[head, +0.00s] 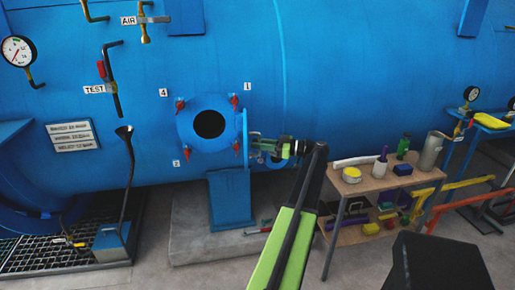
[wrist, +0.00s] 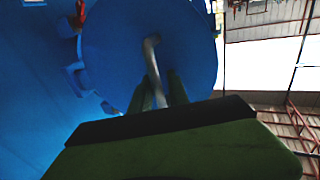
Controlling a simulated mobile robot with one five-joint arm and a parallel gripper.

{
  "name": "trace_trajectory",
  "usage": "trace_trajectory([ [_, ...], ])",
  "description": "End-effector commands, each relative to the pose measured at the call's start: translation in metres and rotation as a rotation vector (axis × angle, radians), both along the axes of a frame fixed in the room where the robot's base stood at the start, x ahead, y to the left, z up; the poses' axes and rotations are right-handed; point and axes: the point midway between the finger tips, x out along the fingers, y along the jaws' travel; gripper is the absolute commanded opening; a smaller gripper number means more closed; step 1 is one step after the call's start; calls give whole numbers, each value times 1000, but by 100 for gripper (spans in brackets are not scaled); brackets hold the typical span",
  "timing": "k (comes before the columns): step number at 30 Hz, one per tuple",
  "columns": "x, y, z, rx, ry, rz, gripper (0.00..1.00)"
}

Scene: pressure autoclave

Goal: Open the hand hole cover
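The hand hole (head: 209,124) is a dark round opening in a blue ring on the tank, with red-handled clamps around it. The blue hand hole cover (head: 246,135) stands swung out at the ring's right side, seen nearly edge-on. Its round face (wrist: 120,45) fills the middle of the wrist view. A grey bent handle (wrist: 152,65) sticks out from that face. My gripper (head: 256,147) is at the cover's right side. In the wrist view its two green fingers (wrist: 158,90) lie on either side of the handle and appear closed on it; the exact contact is partly hidden.
A blue pedestal (head: 230,198) stands on a concrete slab below the hole. A wooden shelf cart (head: 345,188) with bottles and tools stands close to my arm at the right. A funnel pipe (head: 128,170) stands at the left. Red clamps (head: 238,150) sit near the cover.

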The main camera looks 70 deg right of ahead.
Motion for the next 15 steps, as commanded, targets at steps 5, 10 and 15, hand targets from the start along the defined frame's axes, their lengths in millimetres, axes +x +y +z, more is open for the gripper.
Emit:
trace_trajectory([
  [5,-6,-1,0,0,0,0,21],
  [10,-44,-7,0,0,0,-2,21],
  [15,-93,-13,0,0,0,-2,21],
])
